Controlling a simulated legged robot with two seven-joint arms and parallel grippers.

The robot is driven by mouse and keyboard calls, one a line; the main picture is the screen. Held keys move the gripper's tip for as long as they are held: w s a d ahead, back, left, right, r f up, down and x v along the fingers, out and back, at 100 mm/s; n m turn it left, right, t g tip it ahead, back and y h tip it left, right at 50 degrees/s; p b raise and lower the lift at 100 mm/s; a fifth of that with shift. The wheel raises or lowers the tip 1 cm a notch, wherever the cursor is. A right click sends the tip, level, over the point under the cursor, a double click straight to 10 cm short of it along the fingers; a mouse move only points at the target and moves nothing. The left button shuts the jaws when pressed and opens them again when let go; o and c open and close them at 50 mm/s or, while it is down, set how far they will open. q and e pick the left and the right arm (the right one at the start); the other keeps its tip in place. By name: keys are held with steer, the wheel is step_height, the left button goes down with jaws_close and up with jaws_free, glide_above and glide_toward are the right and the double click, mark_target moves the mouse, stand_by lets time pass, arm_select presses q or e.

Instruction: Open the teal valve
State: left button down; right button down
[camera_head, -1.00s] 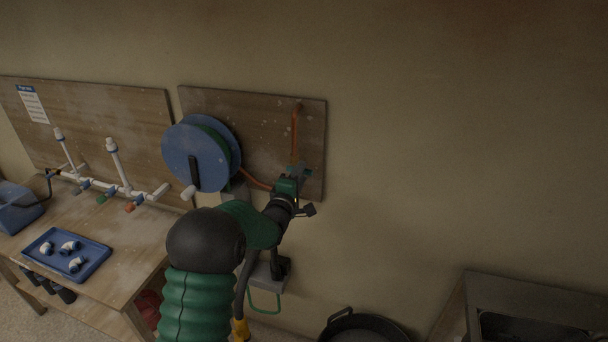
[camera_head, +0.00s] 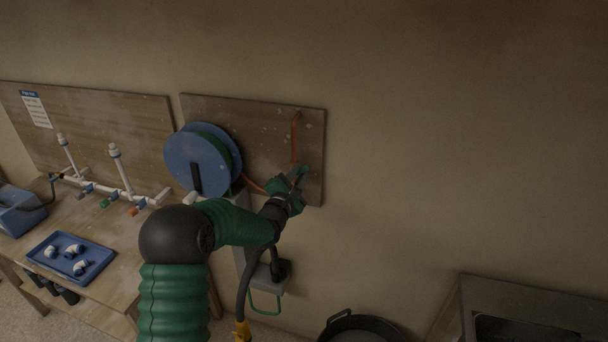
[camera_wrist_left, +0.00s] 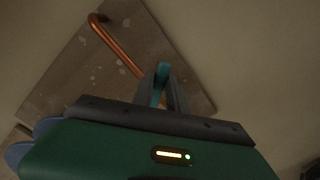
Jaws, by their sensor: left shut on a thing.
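The teal valve handle (camera_wrist_left: 161,78) shows in the left wrist view, between the fingers of my left gripper (camera_wrist_left: 166,92). It sits on a copper pipe (camera_wrist_left: 122,52) fixed to a wooden board. In the head view the copper pipe (camera_head: 295,140) runs down the board to the valve, and my left gripper (camera_head: 298,176) is there, shut on the handle. The gripper and wrist hide most of the valve body. My right gripper is not in view.
A blue hose reel (camera_head: 197,162) is mounted left of the valve. A workbench with white pipework (camera_head: 120,194) and a blue tray (camera_head: 100,262) of fittings stands at the left. A black tub (camera_head: 360,328) is on the floor below. The wall to the right is bare.

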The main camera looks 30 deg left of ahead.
arm_select(q)
steer(key=shift+f, duration=0.1)
steer(key=a+n+p, duration=0.1)
steer(key=n, duration=0.2)
steer(key=a+r+n+p, duration=0.1)
steer(key=n, duration=0.3)
steer(key=a+n+p, duration=0.1)
steer(key=n+p, duration=0.1)
steer(key=n, duration=0.1)
steer(key=shift+s+r, duration=0.3)
steer(key=shift+s, duration=0.05)
steer(key=c, duration=1.4)
jaws_free()
steer(key=shift+w, duration=0.15)
steer(key=p+v, duration=0.3)
steer(key=v, duration=0.9)
steer(key=shift+a+p, duration=0.15)
steer(key=shift+p, duration=0.2)
